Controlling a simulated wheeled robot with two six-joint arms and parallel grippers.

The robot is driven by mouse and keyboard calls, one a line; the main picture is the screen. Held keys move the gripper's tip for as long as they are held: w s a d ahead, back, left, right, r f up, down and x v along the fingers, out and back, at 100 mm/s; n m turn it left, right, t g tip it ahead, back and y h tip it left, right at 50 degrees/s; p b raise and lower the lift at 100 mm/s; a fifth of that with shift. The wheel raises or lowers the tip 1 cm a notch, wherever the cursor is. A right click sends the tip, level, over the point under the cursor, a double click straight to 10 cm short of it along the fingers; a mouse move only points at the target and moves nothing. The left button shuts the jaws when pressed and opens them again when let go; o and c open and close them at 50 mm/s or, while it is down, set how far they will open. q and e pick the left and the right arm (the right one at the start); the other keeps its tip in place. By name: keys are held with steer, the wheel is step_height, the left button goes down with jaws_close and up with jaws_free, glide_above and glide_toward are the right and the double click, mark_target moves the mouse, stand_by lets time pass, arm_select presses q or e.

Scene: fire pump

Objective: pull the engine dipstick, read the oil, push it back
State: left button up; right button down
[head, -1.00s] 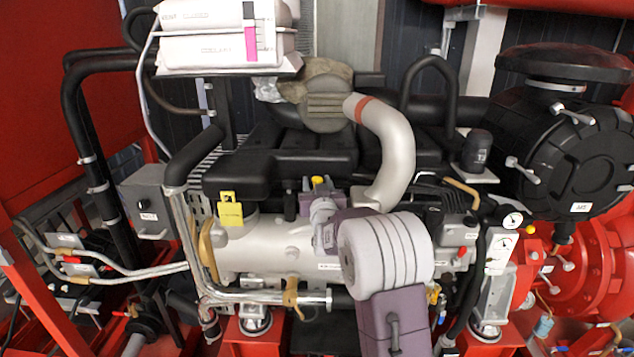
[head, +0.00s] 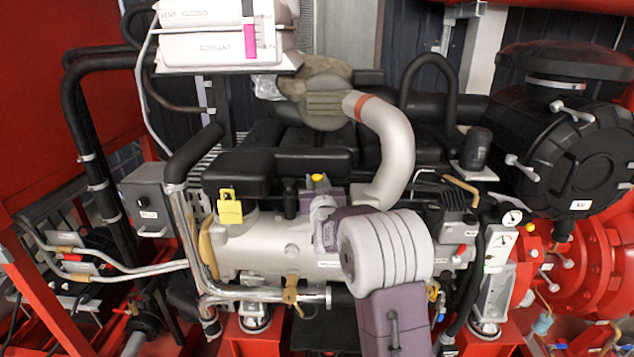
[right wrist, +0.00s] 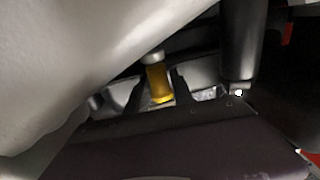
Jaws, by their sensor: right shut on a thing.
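The engine dipstick shows only as a small yellow handle (head: 318,178), near the middle of the engine in the head view. My right gripper (head: 319,193) reaches it from below and is shut on it. In the right wrist view the yellow handle (right wrist: 160,84), with a pale grey top, stands between the two dark fingers. The fingers and wrist hide the rod and its tube, so I cannot tell how far in it sits. No oil mark is visible. My left gripper is not in view.
A yellow padlock-shaped part (head: 229,207) sits on the engine to the left. A bent silver pipe (head: 394,150) rises close to the right of my gripper. A white coolant tank (head: 215,45) is above left. A black round housing (head: 570,150) stands at right.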

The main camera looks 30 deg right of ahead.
stand_by(0.8)
step_height(320, 180, up, 8)
steer(key=p, duration=0.4)
steer(key=shift+r, duration=0.55)
steer(key=shift+r+p, duration=0.1)
steer(key=shift+p, duration=0.2)
steer(key=c, duration=1.2)
jaws_free()
steer(key=shift+c, duration=0.2)
steer(key=b+v, duration=0.2)
steer(key=v, duration=0.7)
steer(key=shift+b, duration=0.3)
